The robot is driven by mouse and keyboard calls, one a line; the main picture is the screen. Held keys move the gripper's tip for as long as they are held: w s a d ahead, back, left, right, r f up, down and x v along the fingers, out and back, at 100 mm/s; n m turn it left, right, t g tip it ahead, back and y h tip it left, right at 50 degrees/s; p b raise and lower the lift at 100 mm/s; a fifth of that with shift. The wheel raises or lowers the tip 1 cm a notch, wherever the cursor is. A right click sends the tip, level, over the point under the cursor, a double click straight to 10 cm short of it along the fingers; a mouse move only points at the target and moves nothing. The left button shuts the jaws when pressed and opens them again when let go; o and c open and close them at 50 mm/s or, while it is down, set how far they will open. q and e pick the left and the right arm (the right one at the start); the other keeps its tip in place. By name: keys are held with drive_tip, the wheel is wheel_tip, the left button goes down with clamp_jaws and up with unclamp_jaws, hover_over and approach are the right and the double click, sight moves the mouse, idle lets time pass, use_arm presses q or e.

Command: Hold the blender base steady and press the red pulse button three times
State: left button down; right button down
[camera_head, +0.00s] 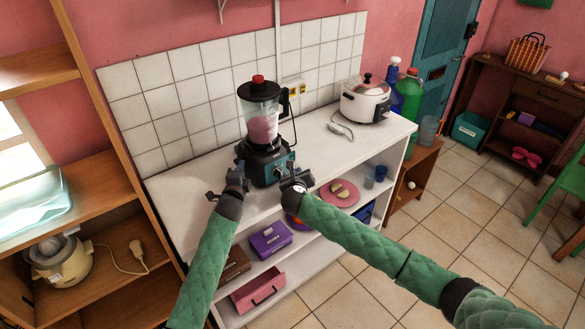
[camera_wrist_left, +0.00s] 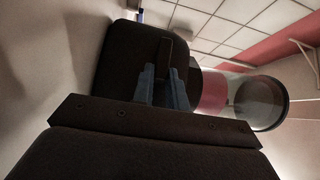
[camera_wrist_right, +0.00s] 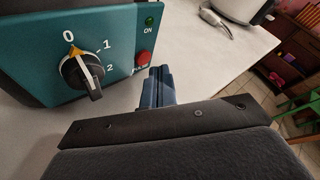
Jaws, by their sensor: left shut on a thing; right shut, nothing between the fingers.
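The blender stands on the white counter with a black and teal base (camera_head: 262,170), a clear jug (camera_head: 262,127) with pink contents, and a red-topped lid. My left gripper (camera_head: 240,174) is shut on the dark left side of the base; the left wrist view shows its fingers (camera_wrist_left: 162,82) around a dark ridge. My right gripper (camera_head: 288,176) is shut and empty at the front right of the base. The right wrist view shows its closed fingertips (camera_wrist_right: 160,76) just right of the red pulse button (camera_wrist_right: 142,59); I cannot tell whether they touch.
A white rice cooker (camera_head: 365,103) and its cord are to the right on the counter (camera_head: 330,145). Bottles (camera_head: 409,90) stand beyond it. A pink plate (camera_head: 340,194), a purple box (camera_head: 270,241) and a pink drawer box (camera_head: 258,291) sit on shelves below. The counter left of the blender is clear.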

use_arm(q)
drive_tip(key=shift+f, duration=0.1)
use_arm(e)
drive_tip(key=shift+w+a, duration=0.1)
drive_tip(key=shift+w, duration=0.05)
idle(0.4)
drive_tip(key=shift+w+a, duration=0.15)
drive_tip(key=shift+w, duration=0.05)
drive_tip(key=shift+w+a, duration=0.25)
idle(0.9)
drive_tip(key=shift+d, duration=0.1)
drive_tip(key=shift+s+d, duration=0.4)
drive_tip(key=shift+s, duration=0.2)
drive_tip(key=s+d, duration=0.1)
drive_tip(key=s, duration=0.1)
drive_tip(key=s+d, duration=0.2)
idle(0.8)
drive_tip(key=shift+d, duration=0.1)
idle(0.4)
